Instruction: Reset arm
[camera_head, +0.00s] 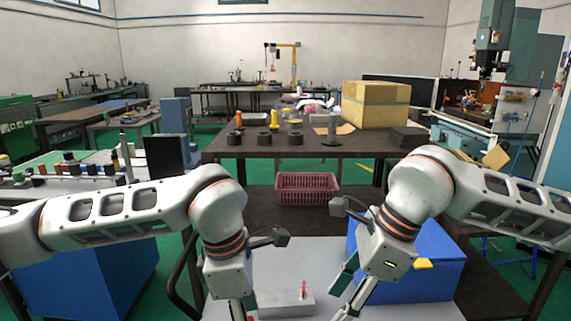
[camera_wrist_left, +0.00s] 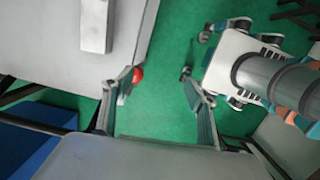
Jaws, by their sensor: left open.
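My left arm comes in from the left in the head view, and its gripper (camera_head: 238,308) hangs down, with its tips cut off by the bottom edge. A grey block (camera_head: 280,303) with a small red upright piece (camera_head: 303,288) sits on the light grey table, right of the left gripper. The block also shows in the left wrist view (camera_wrist_left: 96,25). My right gripper (camera_head: 352,300) points down near the blue bin; its tips are not clear.
A blue bin (camera_head: 430,279) stands at the right of the light grey table (camera_head: 330,255). A pink basket (camera_head: 307,187) sits on the dark shelf behind. A cardboard box (camera_head: 376,104) stands on the dark bench. A red ball-like piece (camera_wrist_left: 138,74) is beside the left finger.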

